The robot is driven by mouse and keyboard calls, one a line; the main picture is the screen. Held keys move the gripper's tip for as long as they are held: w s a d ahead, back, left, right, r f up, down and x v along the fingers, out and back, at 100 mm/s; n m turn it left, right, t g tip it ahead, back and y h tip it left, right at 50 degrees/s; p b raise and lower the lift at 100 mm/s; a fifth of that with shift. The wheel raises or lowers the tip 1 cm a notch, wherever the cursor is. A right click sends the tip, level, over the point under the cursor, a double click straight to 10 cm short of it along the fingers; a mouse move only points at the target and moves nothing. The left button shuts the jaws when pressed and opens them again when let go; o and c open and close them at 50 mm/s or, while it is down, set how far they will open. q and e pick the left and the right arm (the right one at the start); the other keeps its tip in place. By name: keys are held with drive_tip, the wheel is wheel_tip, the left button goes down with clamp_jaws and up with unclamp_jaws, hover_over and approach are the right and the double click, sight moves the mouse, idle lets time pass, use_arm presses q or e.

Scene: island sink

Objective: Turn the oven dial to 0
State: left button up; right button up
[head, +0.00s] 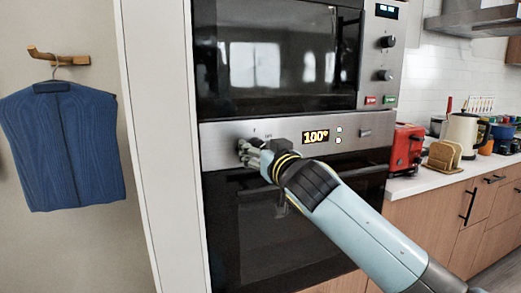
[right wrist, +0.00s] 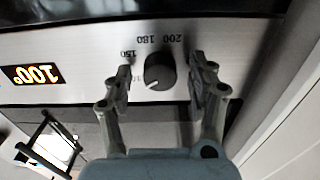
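The oven dial (right wrist: 160,72) is a dark round knob on the steel control panel (right wrist: 75,55). Its pale pointer mark points down and to the left in the right wrist view, and the numbers 150, 180 and 200 show around it upside down. The oven display (head: 315,137) reads 100°. My right gripper (head: 247,150) is at the panel, and its fingers hide the dial in the head view. In the right wrist view the gripper (right wrist: 159,70) is open, with one finger on each side of the dial and a gap to both. My left gripper is not in view.
A microwave (head: 280,60) with its own knobs is above the oven. The dark oven door (head: 235,235) is below the panel. A tall white side panel (head: 160,140) stands left of the oven. A red toaster (head: 404,148) stands on the counter at right.

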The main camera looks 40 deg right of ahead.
drive_tip(key=c, duration=1.1)
drive_tip(key=shift+n, duration=0.3)
drive_tip(key=n+p, duration=0.3)
drive_tip(key=n, duration=0.2)
drive_tip(key=shift+r, duration=0.1)
drive_tip(key=n+p, duration=0.2)
drive_tip(key=n, duration=0.4)
drive_tip(key=shift+d+p, duration=0.1)
drive_tip(key=shift+p, duration=0.2)
drive_tip(key=o, duration=1.1)
